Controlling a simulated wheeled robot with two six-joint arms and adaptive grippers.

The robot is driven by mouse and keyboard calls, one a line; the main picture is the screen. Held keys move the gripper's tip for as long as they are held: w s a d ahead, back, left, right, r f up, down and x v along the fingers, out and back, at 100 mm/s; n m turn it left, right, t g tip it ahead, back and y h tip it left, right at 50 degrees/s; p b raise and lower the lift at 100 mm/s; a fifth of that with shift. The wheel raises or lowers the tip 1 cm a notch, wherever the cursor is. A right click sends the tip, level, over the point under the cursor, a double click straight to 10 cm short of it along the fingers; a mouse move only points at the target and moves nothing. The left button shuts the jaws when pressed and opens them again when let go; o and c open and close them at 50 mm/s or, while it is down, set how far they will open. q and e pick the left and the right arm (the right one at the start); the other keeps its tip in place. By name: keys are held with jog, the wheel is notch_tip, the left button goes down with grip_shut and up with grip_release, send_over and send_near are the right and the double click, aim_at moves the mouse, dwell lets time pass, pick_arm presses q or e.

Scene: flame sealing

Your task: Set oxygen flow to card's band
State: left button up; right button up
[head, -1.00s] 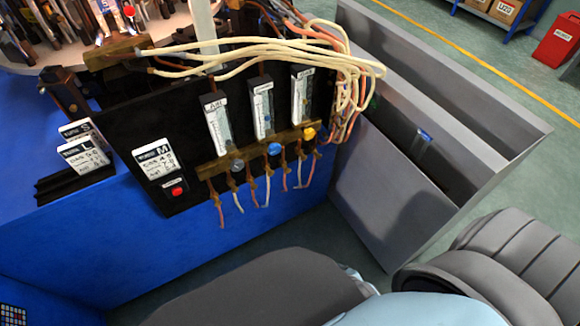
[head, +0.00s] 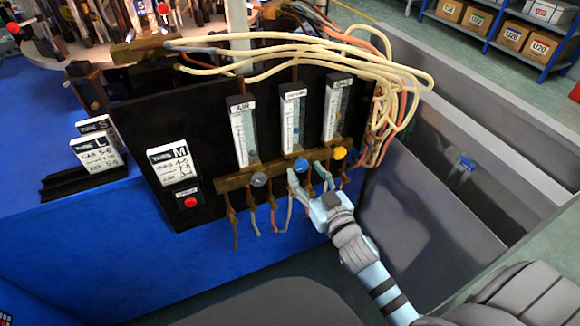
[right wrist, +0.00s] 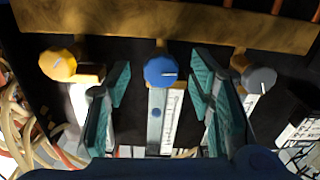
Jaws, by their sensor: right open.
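The blue knob (head: 301,165) sits on the brass manifold (head: 232,183) below the middle flowmeter (head: 292,115). A small blue float shows in that tube; its exact reading is too small to tell. My right gripper (head: 309,178) reaches up to this knob from below. In the right wrist view its open fingers (right wrist: 158,98) stand either side of the blue knob (right wrist: 160,71), with gaps visible on both sides. The card marked M (head: 172,166) is on the black panel; its band lines are hard to read. My left gripper is out of view.
A grey knob (head: 259,179) under the AIR meter and a yellow knob (head: 340,153) under the right meter flank the blue one. Hoses hang below and loop at right. A red button (head: 190,202) is under the card. Cards L (head: 94,152) and S (head: 97,125) stand left.

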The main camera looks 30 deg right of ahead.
jog(key=shift+w+d, duration=0.1)
jog(key=shift+w, duration=0.4)
jog(key=shift+s+r, duration=0.1)
jog(key=shift+r, duration=0.1)
jog(key=shift+c, duration=1.3)
jog(key=c, duration=0.9)
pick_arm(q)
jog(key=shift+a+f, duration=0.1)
